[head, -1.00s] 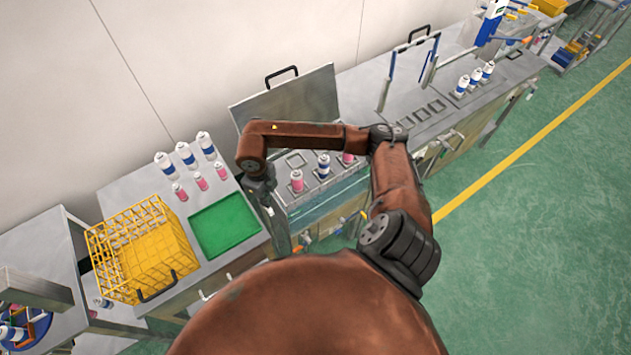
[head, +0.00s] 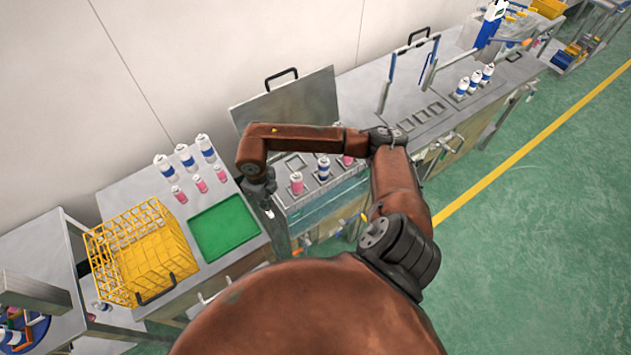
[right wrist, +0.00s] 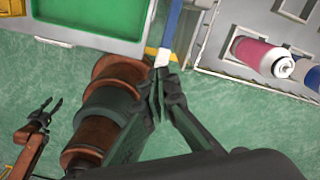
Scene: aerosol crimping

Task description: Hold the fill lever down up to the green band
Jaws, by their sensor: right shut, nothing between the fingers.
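My right gripper (right wrist: 162,88) is shut and empty. In the right wrist view its fingertips are right at the white end of a blue bar (right wrist: 172,28), which looks like the fill lever; I cannot tell whether they touch. In the head view my right gripper (head: 266,205) hangs at the front left corner of the bench with the cans. My left gripper (right wrist: 40,116) shows small at the left of the right wrist view, fingers apart and empty.
A green tray (head: 223,228) and a yellow wire basket (head: 143,254) sit on the table to the left. A pink can (head: 296,184) and a blue-and-white can (head: 323,169) stand in bench slots. A raised lid (head: 288,105) stands behind them. Green floor lies below the gripper.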

